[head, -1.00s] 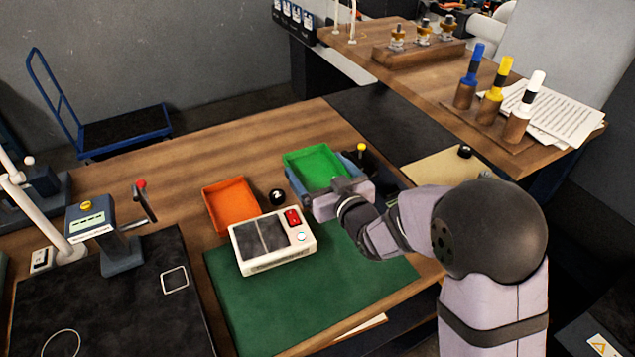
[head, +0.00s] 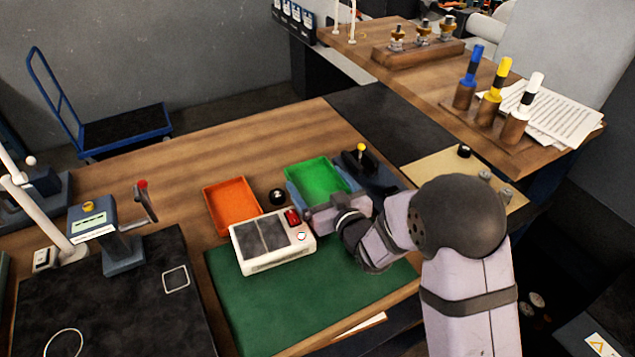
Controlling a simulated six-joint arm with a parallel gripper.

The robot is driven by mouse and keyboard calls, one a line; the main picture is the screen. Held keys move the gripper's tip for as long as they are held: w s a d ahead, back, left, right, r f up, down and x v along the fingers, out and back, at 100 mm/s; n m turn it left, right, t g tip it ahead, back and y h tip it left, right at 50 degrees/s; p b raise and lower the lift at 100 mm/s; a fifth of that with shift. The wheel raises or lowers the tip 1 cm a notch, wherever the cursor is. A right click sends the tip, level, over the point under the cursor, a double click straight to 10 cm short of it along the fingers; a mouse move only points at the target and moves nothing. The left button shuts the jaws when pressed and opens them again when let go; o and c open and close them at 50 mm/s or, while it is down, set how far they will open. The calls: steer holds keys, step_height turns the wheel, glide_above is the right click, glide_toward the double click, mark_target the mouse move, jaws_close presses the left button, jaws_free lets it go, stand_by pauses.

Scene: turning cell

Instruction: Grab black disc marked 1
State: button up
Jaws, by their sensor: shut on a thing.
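My gripper (head: 309,216) is low over the right end of the white box, near its red switch, in the head view. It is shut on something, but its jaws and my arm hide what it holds.
The white box (head: 272,268) stands on a green mat (head: 300,315). An orange tray (head: 232,205) is behind it and a green tray (head: 318,180) is behind my gripper. The green mat's front is clear.

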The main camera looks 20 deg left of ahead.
steer(key=shift+f+b, duration=0.35)
steer(key=shift+b, duration=0.05)
steer(key=shift+s+d+f, duration=0.2)
steer(key=shift+s+f, duration=0.1)
steer(key=shift+f, duration=0.1)
steer(key=o, duration=1)
steer(key=shift+f+b, duration=0.1)
steer(key=shift+b, duration=0.2)
steer(key=shift+w+a+r+p, duration=0.1)
steer(key=shift+w+r+p, duration=0.05)
steer(key=shift+r+p, duration=0.55)
steer(key=shift+d+f, duration=0.25)
steer(key=v, duration=0.6)
steer(key=r+b+v, duration=0.1)
steer(key=v, duration=0.2)
steer(key=shift+a+r, duration=0.15)
steer(key=shift+a, duration=0.05)
steer(key=p+v, duration=0.2)
steer(key=p, duration=0.2)
steer(key=shift+d, duration=0.15)
steer(key=shift+s, duration=0.2)
